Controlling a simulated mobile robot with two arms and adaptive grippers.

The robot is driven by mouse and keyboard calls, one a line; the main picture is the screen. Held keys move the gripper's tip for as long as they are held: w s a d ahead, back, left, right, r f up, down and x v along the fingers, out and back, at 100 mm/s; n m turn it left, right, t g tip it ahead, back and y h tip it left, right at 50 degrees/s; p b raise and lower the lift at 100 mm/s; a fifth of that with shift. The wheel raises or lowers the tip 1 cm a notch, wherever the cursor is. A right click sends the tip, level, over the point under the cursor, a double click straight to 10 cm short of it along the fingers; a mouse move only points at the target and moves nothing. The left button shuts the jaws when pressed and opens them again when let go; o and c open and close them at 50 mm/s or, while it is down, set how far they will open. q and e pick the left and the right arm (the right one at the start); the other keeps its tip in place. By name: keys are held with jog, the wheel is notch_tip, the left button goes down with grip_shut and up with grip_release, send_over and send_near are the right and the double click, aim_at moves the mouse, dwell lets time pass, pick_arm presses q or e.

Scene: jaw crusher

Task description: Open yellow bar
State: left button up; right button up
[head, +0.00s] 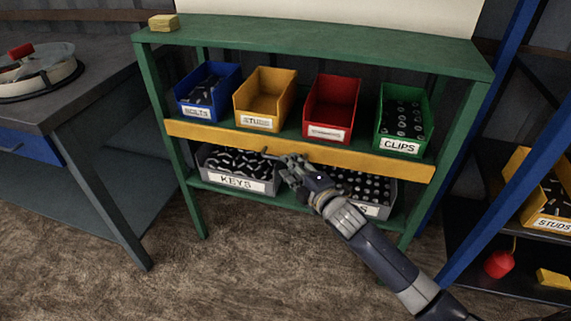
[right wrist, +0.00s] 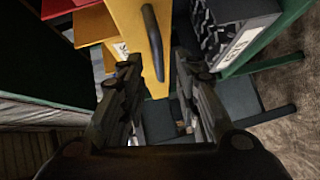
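The yellow bar (head: 360,160) runs across the front of the green shelf, below the upper row of bins. It looks closed across the shelf front. In the right wrist view the yellow bar (right wrist: 128,22) carries a dark curved handle (right wrist: 153,45). My right gripper (head: 278,160) is at the bar's lower edge near its middle. In the right wrist view my right gripper (right wrist: 158,72) has its two fingers spread, with the handle just ahead between them. I cannot tell if a finger touches the handle. My left gripper is not in view.
A blue bin (head: 209,92), an orange bin (head: 265,98), a red bin (head: 331,108) and a green bin (head: 404,120) stand above the bar. A grey keys bin (head: 237,183) sits below it. A workbench (head: 62,92) is left; a blue post (head: 490,200) is right.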

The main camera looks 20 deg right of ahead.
aim_at(284, 153)
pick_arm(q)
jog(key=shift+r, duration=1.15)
pick_arm(e)
jog(key=shift+x, duration=1.65)
grip_shut()
pick_arm(q)
jog(key=shift+b, duration=0.3)
